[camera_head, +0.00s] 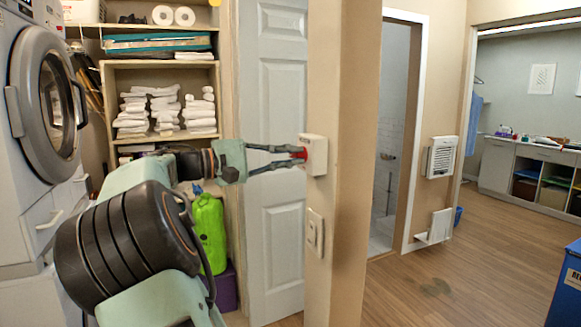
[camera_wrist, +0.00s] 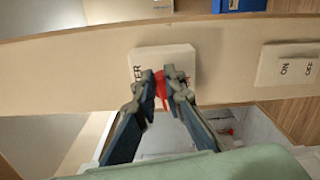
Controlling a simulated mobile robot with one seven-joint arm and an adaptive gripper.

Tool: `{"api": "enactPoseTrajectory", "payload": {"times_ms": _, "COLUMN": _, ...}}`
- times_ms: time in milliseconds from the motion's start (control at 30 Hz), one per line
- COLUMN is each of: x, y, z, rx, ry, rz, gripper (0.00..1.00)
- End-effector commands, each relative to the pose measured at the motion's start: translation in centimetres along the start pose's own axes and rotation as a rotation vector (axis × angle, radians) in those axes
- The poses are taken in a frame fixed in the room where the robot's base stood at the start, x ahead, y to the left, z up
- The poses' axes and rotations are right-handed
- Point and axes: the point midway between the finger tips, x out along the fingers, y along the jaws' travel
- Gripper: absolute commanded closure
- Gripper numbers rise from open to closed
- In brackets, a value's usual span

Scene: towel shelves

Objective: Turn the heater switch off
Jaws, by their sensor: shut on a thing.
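The heater switch (camera_head: 314,153) is a white box on the narrow end of the beige wall, with a red part on its face. In the wrist view the switch box (camera_wrist: 180,57) carries partly hidden lettering ending in "TER". My gripper (camera_head: 300,156) reaches it from the left, with its fingertips at the red switch part (camera_head: 301,154). In the wrist view my gripper (camera_wrist: 162,88) has its two fingertips close together around the red part (camera_wrist: 161,90). The fingers hide most of the red part, so I cannot tell its exact position.
A second white switch plate (camera_head: 315,233) sits lower on the same wall; in the wrist view it (camera_wrist: 287,66) reads ON and OFF. A white door (camera_head: 277,120) stands behind my gripper. Towel shelves (camera_head: 165,140) and a washer (camera_head: 45,100) are left. Open floor (camera_head: 420,290) lies right.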

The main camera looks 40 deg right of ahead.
Motion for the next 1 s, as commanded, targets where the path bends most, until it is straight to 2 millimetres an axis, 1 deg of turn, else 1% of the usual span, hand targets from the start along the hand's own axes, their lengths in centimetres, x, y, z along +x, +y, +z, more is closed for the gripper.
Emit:
{"api": "enactPoseTrajectory", "payload": {"times_ms": 33, "x": -0.06, "y": -0.53, "z": -0.11, "rx": 0.030, "ry": 0.001, "rz": -0.001, "gripper": 1.00}}
{"api": "enactPoseTrajectory", "payload": {"times_ms": 200, "x": -0.05, "y": -0.55, "z": -0.09, "rx": 0.120, "ry": 0.001, "rz": -0.001, "gripper": 1.00}}
{"api": "enactPoseTrajectory", "payload": {"times_ms": 400, "x": -0.04, "y": -0.52, "z": -0.08, "rx": 0.179, "ry": 0.000, "rz": -0.001, "gripper": 1.00}}
{"api": "enactPoseTrajectory", "payload": {"times_ms": 933, "x": -0.05, "y": -0.42, "z": -0.07, "rx": 0.202, "ry": 0.001, "rz": -0.002, "gripper": 1.00}}
{"api": "enactPoseTrajectory", "payload": {"times_ms": 967, "x": -0.04, "y": -0.42, "z": -0.07, "rx": 0.202, "ry": 0.000, "rz": -0.002, "gripper": 0.89}}
{"api": "enactPoseTrajectory", "payload": {"times_ms": 1000, "x": -0.04, "y": -0.43, "z": -0.07, "rx": 0.202, "ry": 0.001, "rz": -0.002, "gripper": 0.85}}
